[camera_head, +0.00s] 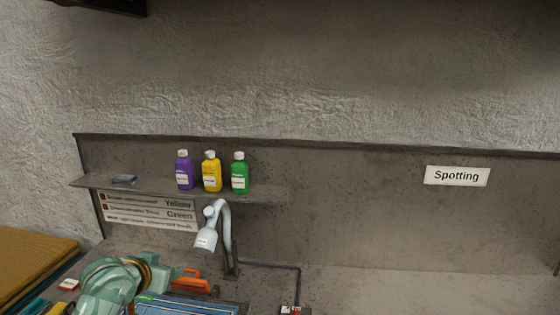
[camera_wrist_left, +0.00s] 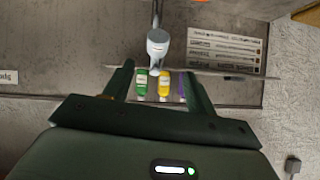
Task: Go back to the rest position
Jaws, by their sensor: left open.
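My left gripper (camera_wrist_left: 158,82) shows in the left wrist view with its two dark green fingers spread apart. Nothing is between them in contact; the green bottle (camera_wrist_left: 142,84) and yellow bottle (camera_wrist_left: 165,86) appear beyond the gap. The purple bottle (camera_wrist_left: 182,84) is partly hidden by a finger. In the head view the purple bottle (camera_head: 185,172), yellow bottle (camera_head: 212,174) and green bottle (camera_head: 240,174) stand upright on a wall shelf (camera_head: 262,194). I cannot make out the left fingertips in the head view. My right gripper is in neither view.
A white nozzle (camera_head: 206,237) on a bent pipe rises below the shelf. An orange-handled item (camera_head: 191,283) lies on the counter at lower left. A "Spotting" sign (camera_head: 457,176) is on the back panel. The counter (camera_head: 400,292) at right looks clear.

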